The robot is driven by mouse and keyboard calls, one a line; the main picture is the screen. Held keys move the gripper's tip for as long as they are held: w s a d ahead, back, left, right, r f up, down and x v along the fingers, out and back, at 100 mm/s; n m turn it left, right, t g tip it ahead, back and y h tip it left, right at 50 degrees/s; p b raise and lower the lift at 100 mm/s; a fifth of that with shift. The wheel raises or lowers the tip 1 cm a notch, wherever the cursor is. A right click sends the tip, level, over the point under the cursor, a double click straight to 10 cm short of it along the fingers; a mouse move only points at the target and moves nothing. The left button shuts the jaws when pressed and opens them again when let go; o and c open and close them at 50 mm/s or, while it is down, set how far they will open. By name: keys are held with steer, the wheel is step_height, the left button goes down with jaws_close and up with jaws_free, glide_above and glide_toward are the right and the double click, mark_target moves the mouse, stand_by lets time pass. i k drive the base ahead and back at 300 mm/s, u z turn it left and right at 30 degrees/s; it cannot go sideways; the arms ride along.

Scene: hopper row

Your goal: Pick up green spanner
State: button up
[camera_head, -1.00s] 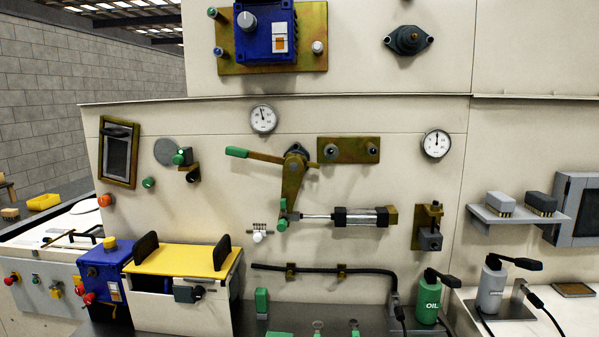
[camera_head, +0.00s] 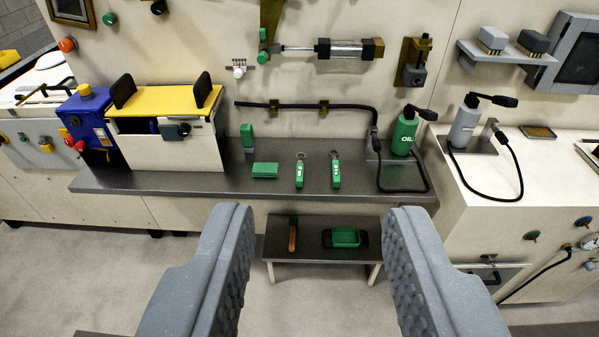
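Two slim green pieces with grey ring ends, one on the left (camera_head: 299,174) and one on the right (camera_head: 335,174), lie side by side on the dark grey shelf (camera_head: 220,184). They look like spanners, but they are too small for me to tell which is the green spanner. My gripper (camera_head: 318,212) is open and empty, its two grey padded fingers wide apart in the foreground. The two pieces show beyond the fingertips, between the fingers in the picture. Nothing touches the fingers.
A green block (camera_head: 265,170) and an upright green piece (camera_head: 247,136) are left of the pair. A green oil can (camera_head: 404,134) with a black hose stands right. A low bench (camera_head: 320,253) below holds a green tray (camera_head: 346,237) and an orange-handled tool (camera_head: 292,235).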

mark_target(300, 173)
steer(key=z, duration=0.6)
steer(key=i, duration=1.9)
steer(key=u, duration=0.65)
